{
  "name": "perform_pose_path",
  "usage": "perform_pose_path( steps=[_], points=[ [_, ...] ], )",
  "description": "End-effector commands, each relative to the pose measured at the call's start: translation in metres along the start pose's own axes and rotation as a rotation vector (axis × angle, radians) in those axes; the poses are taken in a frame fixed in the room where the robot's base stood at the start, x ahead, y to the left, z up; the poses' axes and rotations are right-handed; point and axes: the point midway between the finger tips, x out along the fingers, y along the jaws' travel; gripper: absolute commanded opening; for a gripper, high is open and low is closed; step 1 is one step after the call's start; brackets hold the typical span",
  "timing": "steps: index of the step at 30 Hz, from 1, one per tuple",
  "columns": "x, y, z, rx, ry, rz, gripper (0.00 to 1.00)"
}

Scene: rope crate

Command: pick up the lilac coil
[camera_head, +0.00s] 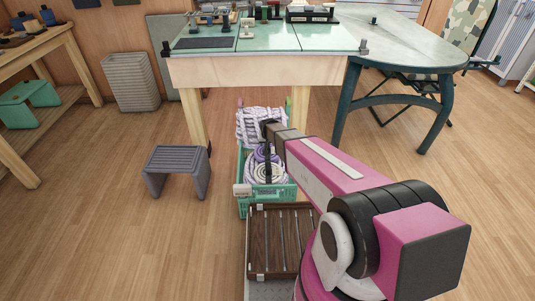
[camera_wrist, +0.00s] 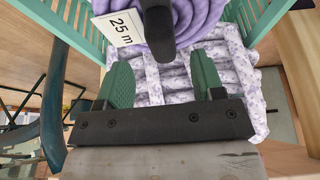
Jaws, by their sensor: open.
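The lilac coil (camera_wrist: 190,22) shows at the top of the wrist view, with a white "25 m" tag (camera_wrist: 119,27) on its left part. In the head view the lilac coil (camera_head: 263,153) lies in the green crate (camera_head: 243,207), partly hidden by a dark upright part and my arm. My gripper (camera_wrist: 161,80) is open, its two green fingers apart with no coil between them. In the wrist view the fingers appear below the lilac coil, over a pale, purple-flecked rope bundle (camera_wrist: 232,85). I cannot tell their height above it.
A dark rounded bar (camera_wrist: 157,35) crosses the lilac coil in the wrist view. A slatted wooden box (camera_head: 272,238) stands nearer. The worktable (camera_head: 240,73) is behind, a grey stool (camera_head: 176,168) at left.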

Motion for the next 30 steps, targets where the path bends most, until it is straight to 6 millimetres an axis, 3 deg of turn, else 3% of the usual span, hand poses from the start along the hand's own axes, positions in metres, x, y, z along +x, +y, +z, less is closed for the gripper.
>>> perform_pose_path(
  steps=[9, 17, 19, 23, 30],
  points=[
    [0.043, -0.003, -0.004, 0.000, 0.000, 0.000, 0.62],
    [0.046, -0.002, -0.003, 0.000, 0.000, 0.000, 0.62],
    [0.046, -0.002, -0.003, 0.000, 0.000, 0.000, 0.45],
    [0.046, -0.002, -0.003, 0.000, 0.000, 0.000, 0.03],
    [0.046, -0.002, -0.003, 0.000, 0.001, 0.000, 0.00]
  ],
)
